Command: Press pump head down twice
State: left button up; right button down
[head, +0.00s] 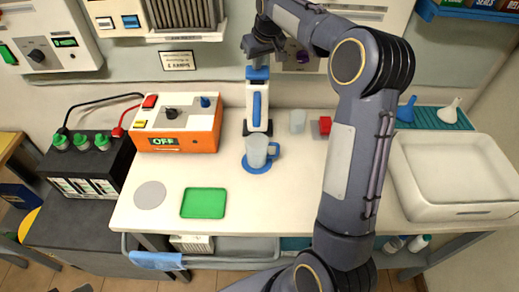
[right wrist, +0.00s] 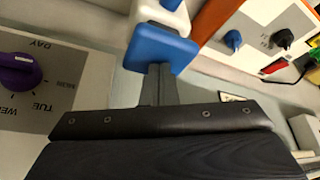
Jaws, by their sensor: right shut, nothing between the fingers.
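The pump dispenser (head: 257,112) is a white bottle with a blue stripe, upright at the back of the white bench. Its blue pump head (head: 258,73) is on top; it also shows in the right wrist view (right wrist: 160,48). My right gripper (head: 259,60) is shut and empty, just above the pump head. In the right wrist view its closed fingers (right wrist: 158,82) reach the blue head's face; whether they touch it I cannot tell. A clear cup (head: 257,150) with a blue handle stands on a blue coaster in front of the bottle. My left gripper is not seen.
An orange charger box (head: 178,140) stands left of the bottle, wired to a black battery (head: 88,160). A small glass (head: 298,121) and a red block (head: 324,126) are to the right. A white tray (head: 458,212) fills the right end. The bench's front middle is clear.

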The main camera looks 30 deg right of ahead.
jog(key=shift+r+p, duration=1.5)
jog(key=shift+r, duration=0.3)
notch_tip(320, 180, up, 2)
jog(key=shift+r+p, duration=0.15)
jog(key=shift+p, duration=0.95)
jog(key=shift+r, duration=1.85)
